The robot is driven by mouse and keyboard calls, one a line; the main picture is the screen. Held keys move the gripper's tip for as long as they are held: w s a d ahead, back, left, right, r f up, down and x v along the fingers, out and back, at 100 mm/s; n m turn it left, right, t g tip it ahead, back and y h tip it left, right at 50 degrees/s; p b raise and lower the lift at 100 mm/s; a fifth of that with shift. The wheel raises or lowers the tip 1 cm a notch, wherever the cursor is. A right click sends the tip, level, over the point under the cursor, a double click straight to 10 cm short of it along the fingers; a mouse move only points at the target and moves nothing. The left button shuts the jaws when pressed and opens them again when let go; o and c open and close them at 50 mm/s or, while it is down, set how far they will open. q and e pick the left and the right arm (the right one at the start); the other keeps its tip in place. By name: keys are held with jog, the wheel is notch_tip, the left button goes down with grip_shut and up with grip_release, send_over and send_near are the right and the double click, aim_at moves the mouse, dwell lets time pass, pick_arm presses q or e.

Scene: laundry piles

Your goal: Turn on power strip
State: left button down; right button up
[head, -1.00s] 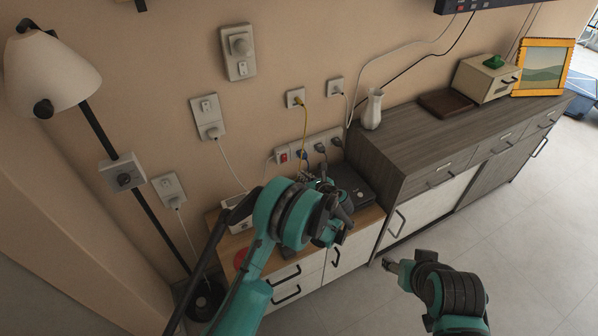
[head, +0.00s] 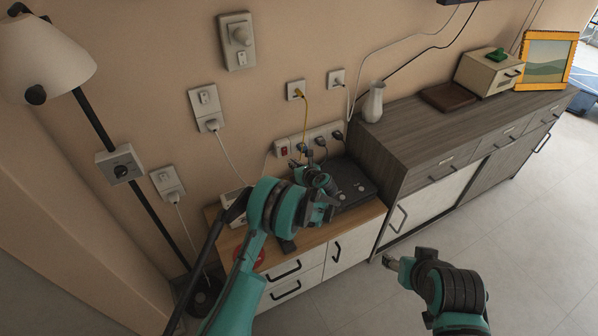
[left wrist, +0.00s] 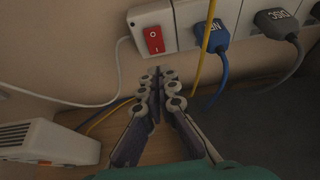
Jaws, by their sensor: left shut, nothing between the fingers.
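The white power strip (head: 318,134) is fixed low on the wall above the small wooden-topped cabinet. Its red rocker switch (head: 284,151) is at the strip's left end and shows large in the left wrist view (left wrist: 154,40), marked I and O. Blue and dark grey plugs sit in sockets to its right. My left gripper (head: 294,163) is shut and empty, close below the switch. In the left wrist view its fingertips (left wrist: 160,74) are together just under the switch, with a small gap seen. My right gripper (head: 390,262) hangs over the floor; its jaw opening is unclear.
A black device (head: 350,186) lies on the small cabinet (head: 312,238), right of my left gripper. A white box (left wrist: 45,142) is at lower left in the wrist view. A yellow cable (left wrist: 208,30) hangs before the strip. A floor lamp (head: 45,62) stands left.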

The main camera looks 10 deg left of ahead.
aim_at(285, 152)
pick_arm(q)
jog(key=shift+w+a+f+b, duration=0.1)
jog(key=shift+w+a+b, duration=0.25)
jog(key=shift+w+a, duration=0.35)
jog(key=shift+w+a+f+b, duration=0.1)
jog(key=shift+w+a+b, duration=0.3)
jog(key=shift+w, duration=0.5)
jog(key=shift+a, duration=0.1)
jog(key=shift+w+a+f, duration=0.15)
jog(key=shift+w, duration=0.1)
jog(key=shift+r+p, duration=0.4)
jog(key=shift+r, duration=0.45)
